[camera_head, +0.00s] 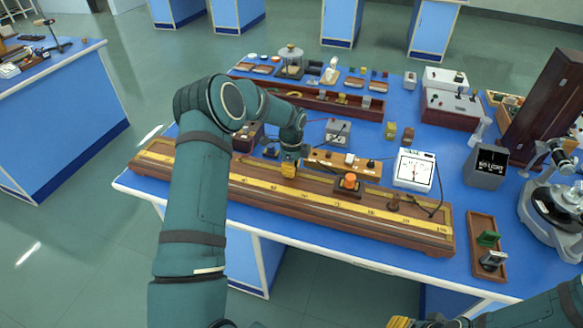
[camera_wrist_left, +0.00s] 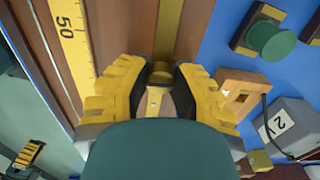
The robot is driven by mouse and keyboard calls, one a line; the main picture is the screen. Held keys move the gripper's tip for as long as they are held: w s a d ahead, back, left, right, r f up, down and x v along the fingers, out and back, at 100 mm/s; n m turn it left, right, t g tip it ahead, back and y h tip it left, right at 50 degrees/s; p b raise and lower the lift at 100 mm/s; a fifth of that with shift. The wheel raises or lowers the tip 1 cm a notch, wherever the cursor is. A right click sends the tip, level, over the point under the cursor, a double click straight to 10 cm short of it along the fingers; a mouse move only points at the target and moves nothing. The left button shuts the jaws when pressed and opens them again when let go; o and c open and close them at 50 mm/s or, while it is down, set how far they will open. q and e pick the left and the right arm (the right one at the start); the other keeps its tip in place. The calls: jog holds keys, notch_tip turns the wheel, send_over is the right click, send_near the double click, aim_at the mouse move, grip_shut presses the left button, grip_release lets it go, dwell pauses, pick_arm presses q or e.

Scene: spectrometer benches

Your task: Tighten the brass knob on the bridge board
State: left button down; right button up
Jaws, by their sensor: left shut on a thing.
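The bridge board (camera_head: 425,236) is a long brown wooden board with a yellow scale, lying along the front of the blue bench. My left gripper (camera_head: 289,168) reaches down onto the board left of its middle. In the left wrist view its yellow fingers (camera_wrist_left: 161,92) are closed around the small brass knob (camera_wrist_left: 160,77), beside the scale (camera_wrist_left: 68,35) near the 50 mark. The fingers hide the knob's sides, and in the head view it is hidden. A bit of my right gripper (camera_head: 402,322) shows at the bottom edge; its jaws cannot be made out.
An orange-knobbed block (camera_head: 349,182) sits on the board right of my left gripper. A white meter (camera_head: 414,170) and a grey box (camera_head: 338,131) stand behind. A brown tray (camera_head: 475,252) is at the right. A long red box (camera_head: 330,103) lies farther back.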

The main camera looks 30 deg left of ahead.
dwell(0.3)
pick_arm(q)
jog(key=c, duration=0.7)
grip_release()
jog(key=shift+c, duration=0.2)
notch_tip(320, 180, up, 12)
